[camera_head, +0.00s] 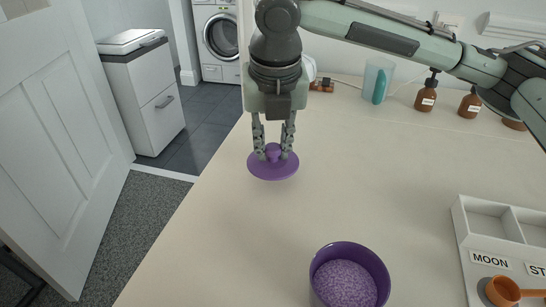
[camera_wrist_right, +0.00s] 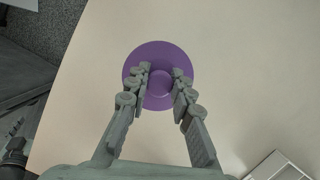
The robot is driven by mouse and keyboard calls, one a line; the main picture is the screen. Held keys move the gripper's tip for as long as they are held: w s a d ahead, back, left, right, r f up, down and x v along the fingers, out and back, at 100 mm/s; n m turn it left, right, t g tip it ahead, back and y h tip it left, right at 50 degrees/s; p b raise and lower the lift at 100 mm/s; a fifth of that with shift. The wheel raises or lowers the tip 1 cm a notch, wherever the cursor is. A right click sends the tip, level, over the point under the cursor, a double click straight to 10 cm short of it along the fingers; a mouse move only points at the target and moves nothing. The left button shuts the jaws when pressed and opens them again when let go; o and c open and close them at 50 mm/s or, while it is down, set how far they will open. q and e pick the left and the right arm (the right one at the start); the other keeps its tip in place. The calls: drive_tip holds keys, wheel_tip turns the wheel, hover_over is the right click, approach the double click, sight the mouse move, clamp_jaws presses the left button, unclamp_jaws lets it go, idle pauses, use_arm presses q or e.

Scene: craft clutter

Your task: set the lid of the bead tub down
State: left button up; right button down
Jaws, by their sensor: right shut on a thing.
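The purple lid (camera_head: 273,167) is a round disc with a knob on top, near the left edge of the table. It also shows in the right wrist view (camera_wrist_right: 160,54). My right gripper (camera_head: 273,152) comes down from above and is shut on the lid's knob. The lid looks level; I cannot tell whether it touches the table. My left gripper is not in view.
A white tray (camera_head: 459,222) with compartments, labels and an orange scoop (camera_head: 502,291) stands at the right. Brown bottles (camera_head: 426,97) and a clear container (camera_head: 377,80) stand at the back. The middle of the cream table (camera_head: 400,160) is clear. The left table edge is close to the lid.

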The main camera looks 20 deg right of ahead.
sight(274, 171)
wheel_tip(274, 171, down, 3)
drive_tip(key=shift+r, duration=0.2)
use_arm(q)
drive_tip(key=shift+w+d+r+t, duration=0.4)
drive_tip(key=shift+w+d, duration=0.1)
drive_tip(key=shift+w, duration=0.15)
use_arm(e)
drive_tip(key=c, duration=1.3)
unclamp_jaws()
drive_tip(key=shift+f, duration=0.1)
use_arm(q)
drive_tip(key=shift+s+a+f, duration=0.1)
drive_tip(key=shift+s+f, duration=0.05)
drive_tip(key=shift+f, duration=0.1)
use_arm(e)
drive_tip(key=v, duration=0.2)
drive_tip(key=shift+r, duration=0.4)
drive_tip(key=shift+p+v, duration=0.35)
drive_tip(key=shift+v, duration=0.55)
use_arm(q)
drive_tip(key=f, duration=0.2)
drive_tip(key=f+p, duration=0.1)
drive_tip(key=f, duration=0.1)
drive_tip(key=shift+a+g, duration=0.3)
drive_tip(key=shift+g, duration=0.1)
use_arm(e)
drive_tip(key=v, duration=0.7)
drive_tip(key=shift+s+r, duration=0.15)
drive_tip(key=shift+r, duration=0.2)
